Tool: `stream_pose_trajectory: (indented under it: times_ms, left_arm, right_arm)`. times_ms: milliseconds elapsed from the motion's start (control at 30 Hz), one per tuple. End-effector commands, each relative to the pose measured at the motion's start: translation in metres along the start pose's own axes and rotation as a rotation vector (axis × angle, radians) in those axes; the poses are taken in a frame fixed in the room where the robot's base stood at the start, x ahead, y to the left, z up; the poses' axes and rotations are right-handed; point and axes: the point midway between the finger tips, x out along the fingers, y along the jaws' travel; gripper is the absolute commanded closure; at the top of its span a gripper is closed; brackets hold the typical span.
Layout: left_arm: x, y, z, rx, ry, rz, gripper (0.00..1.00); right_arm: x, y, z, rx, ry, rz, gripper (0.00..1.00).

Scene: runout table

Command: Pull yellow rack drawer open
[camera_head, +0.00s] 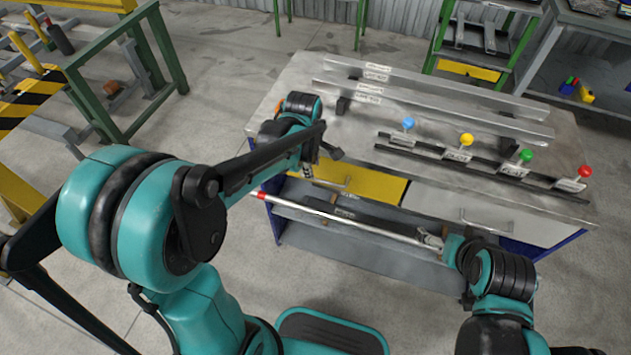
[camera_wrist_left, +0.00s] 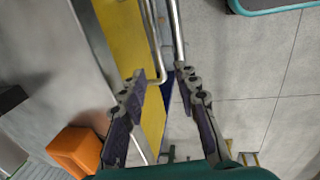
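The yellow drawer front (camera_head: 378,187) sits under the left part of the grey table top and looks flush with its pale neighbour. Its metal bar handle (camera_wrist_left: 152,38) shows in the left wrist view. My left gripper (camera_head: 310,168) is at the drawer's left end; in its wrist view (camera_wrist_left: 162,76) the fingers are spread, with the handle's bent end between the fingertips. My right gripper (camera_head: 435,240), partly hidden, appears shut on a long metal rod (camera_head: 350,222) with a red tip (camera_head: 262,195), which reaches left in front of the table.
Levers with blue, yellow, green and red (camera_head: 585,171) knobs stand on the table top (camera_head: 300,75). A pale drawer (camera_head: 480,212) is on the right, an open shelf (camera_head: 350,250) below. A second metal bar (camera_wrist_left: 177,30) runs beside the handle. An orange block (camera_wrist_left: 75,150) is near the left gripper.

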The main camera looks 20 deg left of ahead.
Motion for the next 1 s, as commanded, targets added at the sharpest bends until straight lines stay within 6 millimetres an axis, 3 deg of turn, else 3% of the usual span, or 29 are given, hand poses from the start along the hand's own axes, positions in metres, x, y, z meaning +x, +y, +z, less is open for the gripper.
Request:
stream_pose_trajectory:
  times_ms: [100,300,700,833,1000]
  left_arm:
    - [0.026,-0.001,0.0,0.002,0.0,0.001,0.69]
    - [0.053,0.0,0.0,0.003,0.0,0.001,0.69]
    - [0.061,0.0,0.0,0.003,0.0,0.001,0.69]
    - [0.061,0.0,0.0,0.003,0.0,0.001,1.0]
    - [0.061,0.0,0.0,0.003,0.0,0.001,1.0]
  right_arm:
    - [0.012,0.0,0.009,0.0,0.0,0.0,0.0]
    - [0.023,0.0,0.017,0.0,0.0,0.0,0.0]
    - [0.025,0.0,0.018,0.0,0.0,0.0,0.0]
    - [0.025,0.0,0.018,0.0,0.0,0.0,0.0]
    - [0.025,0.0,0.018,0.0,0.0,0.0,0.0]
